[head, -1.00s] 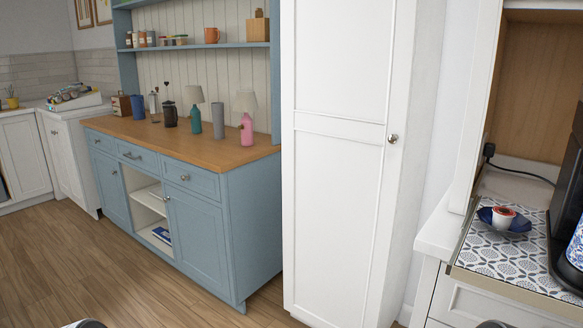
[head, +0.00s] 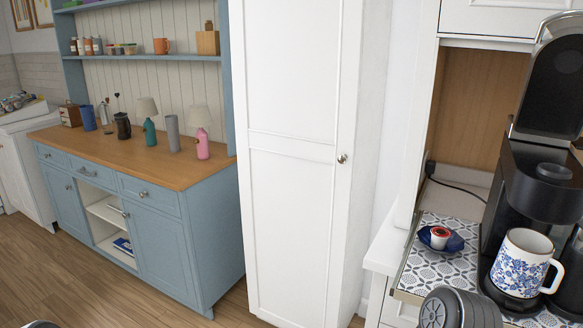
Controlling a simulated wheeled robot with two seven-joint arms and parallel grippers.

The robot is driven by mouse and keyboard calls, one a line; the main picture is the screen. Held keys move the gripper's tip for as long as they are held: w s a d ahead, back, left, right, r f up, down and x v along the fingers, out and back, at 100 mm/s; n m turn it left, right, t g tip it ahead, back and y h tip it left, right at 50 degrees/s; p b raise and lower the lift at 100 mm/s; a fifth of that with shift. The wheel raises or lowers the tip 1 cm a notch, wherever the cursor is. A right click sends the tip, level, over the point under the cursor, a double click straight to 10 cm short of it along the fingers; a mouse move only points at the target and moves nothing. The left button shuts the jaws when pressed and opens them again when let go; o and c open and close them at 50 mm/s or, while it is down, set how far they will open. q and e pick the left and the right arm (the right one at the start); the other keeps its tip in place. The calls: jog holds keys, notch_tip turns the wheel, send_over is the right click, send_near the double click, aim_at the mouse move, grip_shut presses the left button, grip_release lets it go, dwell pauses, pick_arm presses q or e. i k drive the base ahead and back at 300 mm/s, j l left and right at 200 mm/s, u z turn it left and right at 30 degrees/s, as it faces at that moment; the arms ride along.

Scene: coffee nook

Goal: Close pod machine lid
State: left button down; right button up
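The black pod machine (head: 545,185) stands at the right in the head view. Its lid (head: 552,88) is raised and tilted back, with its dark inner side showing, and the pod holder's round opening (head: 553,172) is uncovered. A white mug with blue flowers (head: 522,262) stands under the machine's head. The machine's right side is cut off by the picture edge. A grey rounded part of my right arm shows at the bottom, in front of the counter. Neither gripper is in view.
A blue saucer (head: 454,243) with a red and white pod (head: 440,237) sits on the patterned mat (head: 440,270), left of the machine. A cord (head: 455,187) runs behind. A tall white cabinet (head: 295,180) stands left of the nook. The wooden floor (head: 110,300) is clear at lower left.

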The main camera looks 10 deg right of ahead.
aim_at(549, 104)
jog(key=z, duration=1.6)
